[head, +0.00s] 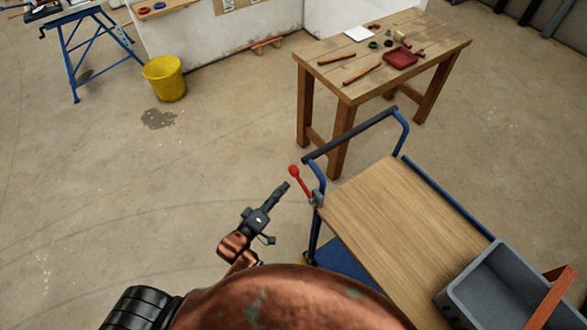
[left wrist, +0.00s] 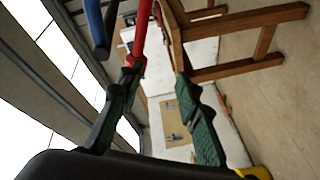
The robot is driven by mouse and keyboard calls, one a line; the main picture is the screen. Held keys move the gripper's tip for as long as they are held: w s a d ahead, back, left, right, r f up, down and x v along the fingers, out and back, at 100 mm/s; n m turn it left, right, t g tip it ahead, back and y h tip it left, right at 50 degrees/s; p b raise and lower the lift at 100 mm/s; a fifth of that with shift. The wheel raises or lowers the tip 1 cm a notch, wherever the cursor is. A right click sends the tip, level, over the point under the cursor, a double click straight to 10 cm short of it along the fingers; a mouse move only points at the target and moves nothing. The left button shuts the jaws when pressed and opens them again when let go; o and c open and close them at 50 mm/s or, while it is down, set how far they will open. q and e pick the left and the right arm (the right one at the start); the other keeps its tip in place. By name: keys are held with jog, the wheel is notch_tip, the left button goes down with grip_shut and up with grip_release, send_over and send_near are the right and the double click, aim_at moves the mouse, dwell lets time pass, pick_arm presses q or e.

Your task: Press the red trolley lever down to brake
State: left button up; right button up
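My left gripper (head: 285,187) is just left of the lever in the head view. In the left wrist view the left gripper (left wrist: 158,72) has its two green-black fingers apart, with nothing held between them. The red lever (left wrist: 140,35) shows there at the left fingertip, which overlaps its lower visible end. I cannot tell whether they touch. My right gripper is not in view.
A grey bin (head: 480,295) sits on the trolley's wooden deck. A wooden table (head: 340,75) with pipe pieces and a red tray (head: 400,58) stands behind. A yellow bucket (head: 164,78) and a blue stand (head: 75,45) are far left.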

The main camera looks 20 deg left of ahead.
aim_at(294, 172)
pick_arm(q)
jog(key=w+r, duration=0.1)
jog(key=w, duration=0.1)
jog(key=w+d+r, duration=0.1)
jog(key=w, duration=0.1)
jog(key=w+d+r, duration=0.1)
jog(key=w, duration=0.1)
jog(key=shift+w+d+r, duration=0.1)
jog(key=shift+d+r, duration=0.05)
jog(key=shift+d, duration=0.1)
jog(key=shift+w+d, duration=0.15)
jog(key=shift+w, duration=0.4)
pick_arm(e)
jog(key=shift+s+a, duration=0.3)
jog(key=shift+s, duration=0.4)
pick_arm(q)
jog(key=shift+c, duration=0.5)
grip_shut()
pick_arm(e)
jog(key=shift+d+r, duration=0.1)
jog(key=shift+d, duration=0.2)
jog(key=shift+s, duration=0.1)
